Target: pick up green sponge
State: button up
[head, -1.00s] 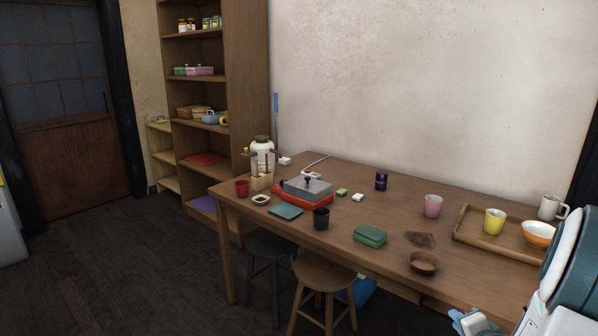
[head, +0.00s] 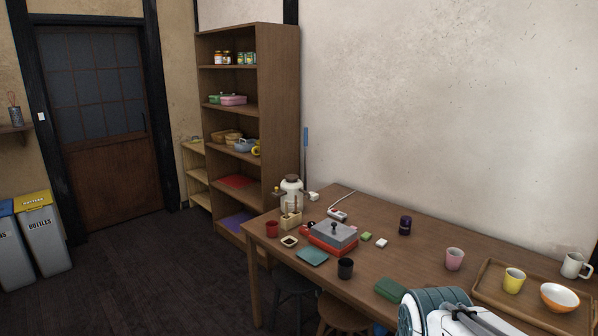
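A small green block that looks like the green sponge (head: 366,237) lies on the wooden table (head: 440,240), just right of a red and grey grill. A small white block (head: 381,243) lies beside it. Part of my own arm shows at the bottom right, in front of the table's near edge. My gripper's fingertips cannot be made out in this view.
A red and grey grill (head: 332,237), black cup (head: 345,268), green box (head: 390,289), purple can (head: 405,225) and pink cup (head: 454,259) stand on the table. A tray (head: 490,283) holds cups and a bowl. Stools (head: 338,312) stand under the front edge.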

aim_at(390, 289)
jog(key=z, duration=0.5)
jog(key=k, duration=0.35)
jog(key=u, duration=0.9)
jog(key=i, duration=0.7)
jog(key=z, duration=0.45)
jog(key=i, duration=0.85)
jog(key=z, duration=0.85)
